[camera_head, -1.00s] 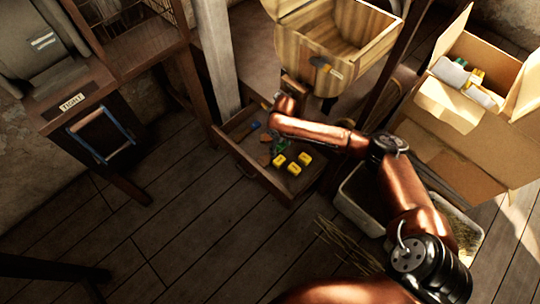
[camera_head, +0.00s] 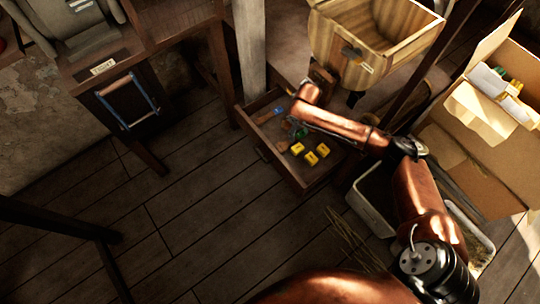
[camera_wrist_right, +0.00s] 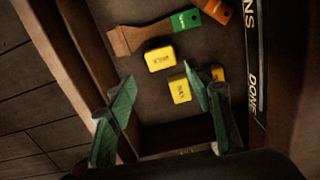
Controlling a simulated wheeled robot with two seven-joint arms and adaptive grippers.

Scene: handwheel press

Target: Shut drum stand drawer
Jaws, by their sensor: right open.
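The drum stand drawer (camera_head: 272,158) is pulled out below the slatted wooden drum (camera_head: 340,42), with its inside exposed. In the wrist view my right gripper (camera_wrist_right: 163,90) is open and empty, with green fingers spread. One finger overlaps the drawer's wall and the other overlaps the yellow blocks; contact cannot be told. My left gripper is not in view.
An open cardboard box (camera_head: 480,165) and a pale tray (camera_head: 374,205) stand to the right. The plank floor (camera_head: 190,225) before the drawer is clear.

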